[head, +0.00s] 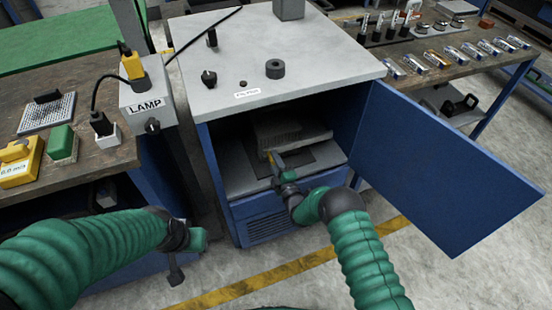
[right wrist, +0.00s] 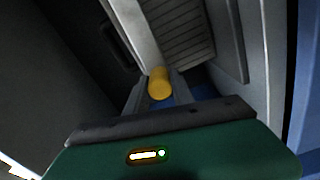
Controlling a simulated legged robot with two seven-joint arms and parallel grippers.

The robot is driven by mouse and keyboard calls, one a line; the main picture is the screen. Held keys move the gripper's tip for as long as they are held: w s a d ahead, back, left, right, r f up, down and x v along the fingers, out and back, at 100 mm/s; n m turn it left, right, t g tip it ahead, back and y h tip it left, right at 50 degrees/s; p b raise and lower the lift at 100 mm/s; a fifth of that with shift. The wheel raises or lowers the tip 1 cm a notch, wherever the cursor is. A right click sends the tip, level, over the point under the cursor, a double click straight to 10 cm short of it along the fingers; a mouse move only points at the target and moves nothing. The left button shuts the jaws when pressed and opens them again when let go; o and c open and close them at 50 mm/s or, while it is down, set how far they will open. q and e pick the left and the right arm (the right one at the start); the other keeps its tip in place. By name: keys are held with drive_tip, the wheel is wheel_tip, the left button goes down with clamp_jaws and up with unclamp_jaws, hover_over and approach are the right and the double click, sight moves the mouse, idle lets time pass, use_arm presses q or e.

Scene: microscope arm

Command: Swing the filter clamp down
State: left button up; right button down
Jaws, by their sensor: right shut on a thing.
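The cabinet (head: 280,60) stands open, and a pale ribbed filter block (head: 300,130) sits inside it. The block's ribbed face also shows in the right wrist view (right wrist: 187,40). My right gripper (head: 273,160) reaches into the opening in front of the block. In the right wrist view its fingers (right wrist: 157,90) are closed on a yellow cylindrical grip (right wrist: 159,80). A light grey bar (right wrist: 130,28) runs up from beside the grip along the block; it looks like the filter clamp. My left gripper (head: 175,272) hangs outside, left of the cabinet, its jaws unclear.
The blue door (head: 440,170) is swung wide to the right of the opening. A lamp box (head: 147,92) and a wooden bench (head: 85,170) stand to the left. Another bench (head: 450,50) with several small parts is at the back right. The floor in front is clear.

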use_arm(q)
drive_tip(key=shift+s+f, duration=0.1)
drive_tip(key=shift+f, duration=0.3)
use_arm(e)
drive_tip(key=shift+a+f+n, duration=0.1)
drive_tip(key=shift+f+n, duration=0.2)
drive_tip(key=shift+f, duration=0.2)
drive_tip(key=shift+s+f, duration=0.1)
drive_tip(key=c, duration=1.4)
unclamp_jaws()
drive_tip(key=shift+c, duration=0.2)
drive_tip(key=o, duration=0.3)
drive_tip(key=shift+f, duration=0.15)
use_arm(q)
drive_tip(key=shift+w+a+f, duration=0.1)
drive_tip(key=shift+w+a, duration=0.05)
drive_tip(key=shift+w, duration=0.05)
use_arm(e)
drive_tip(key=shift+o, duration=0.2)
drive_tip(key=shift+r, duration=0.2)
use_arm(q)
drive_tip(key=p+v, duration=0.3)
drive_tip(key=v, duration=0.1)
drive_tip(key=shift+w, duration=0.35)
use_arm(e)
drive_tip(key=v, duration=1.6)
drive_tip(key=shift+s, duration=0.3)
drive_tip(key=shift+w, duration=0.1)
